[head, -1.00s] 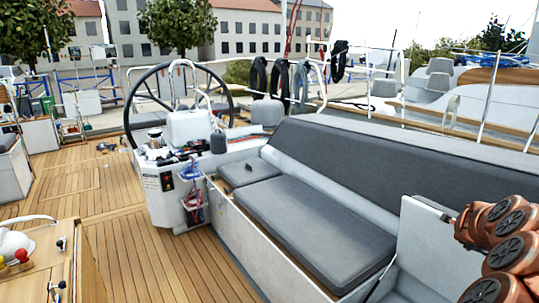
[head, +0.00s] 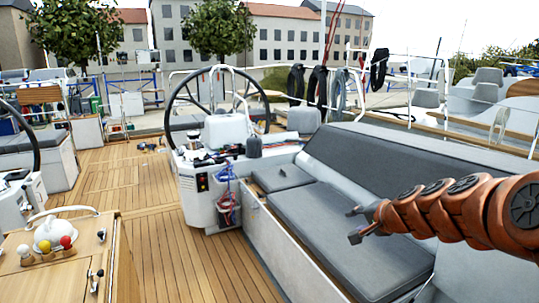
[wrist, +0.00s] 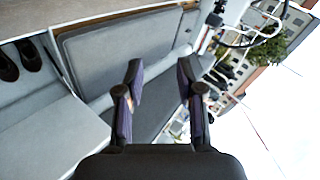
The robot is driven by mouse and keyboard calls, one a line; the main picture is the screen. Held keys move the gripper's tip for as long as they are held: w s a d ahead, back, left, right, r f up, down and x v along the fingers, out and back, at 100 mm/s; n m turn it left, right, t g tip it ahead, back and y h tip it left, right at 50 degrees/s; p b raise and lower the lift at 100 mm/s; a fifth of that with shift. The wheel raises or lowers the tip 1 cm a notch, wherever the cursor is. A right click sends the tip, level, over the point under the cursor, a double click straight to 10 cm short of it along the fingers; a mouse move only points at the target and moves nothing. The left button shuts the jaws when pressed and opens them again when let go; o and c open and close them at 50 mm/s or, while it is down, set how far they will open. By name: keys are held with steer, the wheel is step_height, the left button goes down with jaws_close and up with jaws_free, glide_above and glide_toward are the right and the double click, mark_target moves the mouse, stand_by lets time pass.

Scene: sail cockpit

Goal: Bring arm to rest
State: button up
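My gripper (head: 357,225) is in front of the grey bench seat (head: 325,238) in the head view, at the end of my orange arm, which reaches in from the right edge. Its two dark fingers are spread apart. In the wrist view my gripper (wrist: 160,68) is also open, with nothing between the fingers. Beyond them are a grey cushion (wrist: 115,60) and, at upper right, the steering wheel and quay buildings, seen tilted.
A wooden cockpit table (head: 35,275) with coloured knobs stands at lower left. A steering pedestal (head: 202,205) with a wheel stands mid-picture. Teak deck (head: 165,245) is clear between them. In the wrist view, dark shoes (wrist: 28,55) lie in an open compartment at left.

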steer(key=s+a+f+n+g+y, duration=0.1)
steer(key=s+a+f+n+g, duration=0.2)
steer(key=s+a, duration=0.45)
steer(key=s+a+f+n+g, duration=0.2)
steer(key=s+a+n+g, duration=0.15)
steer(key=s, duration=0.65)
steer(key=s+d+f+n+g+h, duration=0.1)
steer(key=s+f, duration=0.1)
steer(key=s, duration=0.6)
steer(key=s+d+f+n+g+h, duration=0.1)
steer(key=s+d+f+n+g, duration=0.1)
steer(key=s, duration=0.6)
steer(key=s+d+f+n+g+h, duration=0.1)
steer(key=s+d+f+g+h, duration=0.1)
steer(key=s, duration=0.6)
steer(key=shift+s+d+b, duration=0.25)
steer(key=shift+b, duration=0.2)
steer(key=shift+d+g, duration=0.1)
steer(key=shift+g, duration=0.15)
